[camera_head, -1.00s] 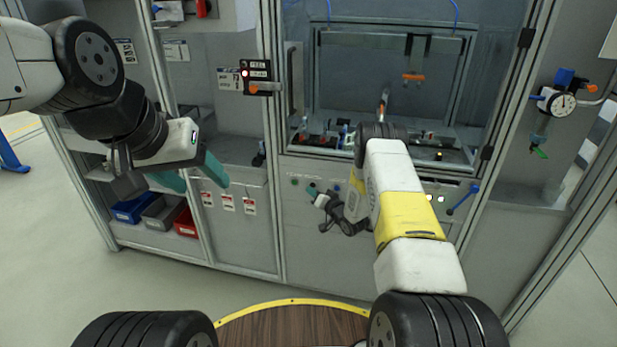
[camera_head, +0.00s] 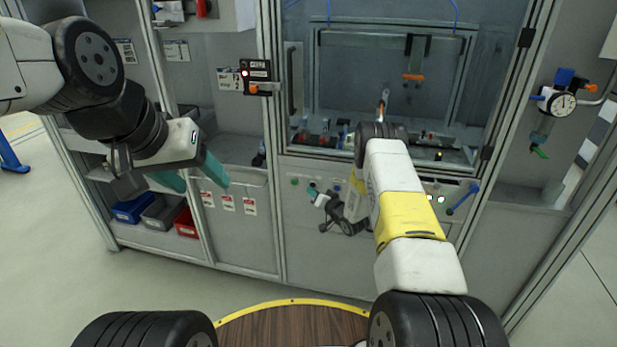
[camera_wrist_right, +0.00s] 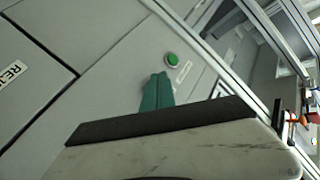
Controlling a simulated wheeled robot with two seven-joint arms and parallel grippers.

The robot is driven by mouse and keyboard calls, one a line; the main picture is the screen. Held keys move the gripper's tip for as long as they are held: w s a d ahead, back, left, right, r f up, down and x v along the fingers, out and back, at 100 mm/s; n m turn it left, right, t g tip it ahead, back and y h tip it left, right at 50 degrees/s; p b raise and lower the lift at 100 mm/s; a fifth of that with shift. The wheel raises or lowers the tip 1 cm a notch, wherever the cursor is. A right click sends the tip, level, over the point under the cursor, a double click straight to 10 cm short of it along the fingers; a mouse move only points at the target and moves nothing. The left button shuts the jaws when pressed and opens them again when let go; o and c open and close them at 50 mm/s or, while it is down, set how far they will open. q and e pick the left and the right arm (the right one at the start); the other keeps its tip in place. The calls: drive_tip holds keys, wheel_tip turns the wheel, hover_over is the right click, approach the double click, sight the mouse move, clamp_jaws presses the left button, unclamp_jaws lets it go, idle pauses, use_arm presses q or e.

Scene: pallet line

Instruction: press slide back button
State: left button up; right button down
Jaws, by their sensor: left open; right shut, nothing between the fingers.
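A round green button (camera_head: 295,181) sits on the grey front panel below the machine window. It shows large in the right wrist view (camera_wrist_right: 172,59), with a small label beside it that I cannot read. My right gripper (camera_head: 312,189) is just right of this button in the head view, its teal fingers shut and empty. In the right wrist view the shut fingers (camera_wrist_right: 157,90) point toward the button, with a small gap in the picture; contact is not visible. My left gripper (camera_head: 191,176) is open and empty, in front of the left cabinet.
Two lit buttons (camera_head: 436,199) and a blue lever (camera_head: 463,198) are on the panel's right side. The windowed cell (camera_head: 390,75) is above. A black switch box (camera_head: 257,77) is on the frame post. Blue, grey and red bins (camera_head: 133,209) sit on the lower left shelf.

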drive_tip(key=shift+w, duration=0.1)
drive_tip(key=shift+w+d, duration=0.15)
drive_tip(key=shift+w, duration=0.15)
drive_tip(key=shift+w+d, duration=0.1)
drive_tip(key=shift+w, duration=0.3)
idle(0.9)
drive_tip(key=shift+s, duration=0.1)
drive_tip(key=shift+s+a, duration=0.25)
drive_tip(key=shift+s, duration=0.55)
drive_tip(key=s, duration=0.1)
drive_tip(key=s+a, duration=0.1)
drive_tip(key=s, duration=0.2)
drive_tip(key=shift+s+a, duration=0.25)
drive_tip(key=shift+s, duration=0.05)
